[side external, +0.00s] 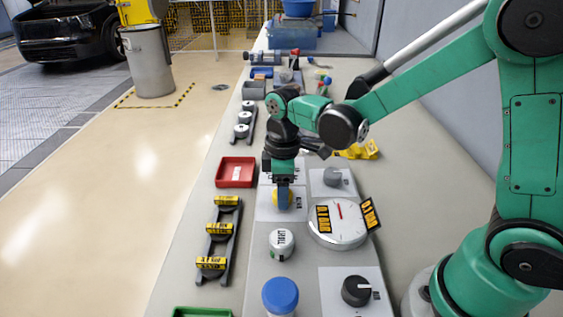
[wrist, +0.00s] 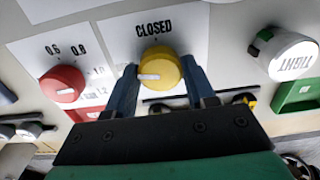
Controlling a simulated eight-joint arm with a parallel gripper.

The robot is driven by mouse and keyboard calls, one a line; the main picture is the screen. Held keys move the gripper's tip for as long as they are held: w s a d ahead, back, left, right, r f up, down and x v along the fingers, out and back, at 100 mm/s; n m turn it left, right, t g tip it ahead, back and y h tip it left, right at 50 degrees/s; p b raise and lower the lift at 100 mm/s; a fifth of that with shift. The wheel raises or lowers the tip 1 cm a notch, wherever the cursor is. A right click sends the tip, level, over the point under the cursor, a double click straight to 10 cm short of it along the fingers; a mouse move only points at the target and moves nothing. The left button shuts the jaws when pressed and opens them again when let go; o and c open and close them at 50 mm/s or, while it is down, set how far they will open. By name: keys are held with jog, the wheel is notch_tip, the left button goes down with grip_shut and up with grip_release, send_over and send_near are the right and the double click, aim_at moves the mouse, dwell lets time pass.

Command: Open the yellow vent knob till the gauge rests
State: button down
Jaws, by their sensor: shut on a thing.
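The yellow vent knob (wrist: 160,68) sits on a white plate under the printed word CLOSED. Its white mark points left in the wrist view, away from that word. My gripper (wrist: 160,64) has one blue finger on each side of the knob and is shut on it. In the side view my gripper (side external: 284,194) points down and largely hides the yellow knob (side external: 275,198). The round gauge (side external: 341,226) stands to the right, with a red needle pointing roughly up and "0.1 BAR" tags; its scale is too small to read.
A white cap marked TIGHT (side external: 281,244) is close in front of my gripper. A grey knob (side external: 333,177), black knob (side external: 357,290) and blue cap (side external: 280,293) stand nearby. A red tray (side external: 236,172) and tagged rack (side external: 219,240) lie left. The wrist view shows a red knob (wrist: 63,84).

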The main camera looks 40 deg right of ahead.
dwell(0.3)
jog(key=shift+c, duration=1.4)
grip_release()
jog(key=shift+r, duration=2.8)
jog(key=s+d+r+m+t, duration=0.1)
jog(key=s+m+t, duration=0.1)
jog(key=m, duration=0.1)
jog(key=s+d+r+m+t, duration=0.1)
jog(key=s+m+t, duration=0.1)
jog(key=m, duration=0.1)
jog(key=s+m+t, duration=0.2)
jog(key=m+t, duration=0.1)
jog(key=shift+d+r, duration=0.4)
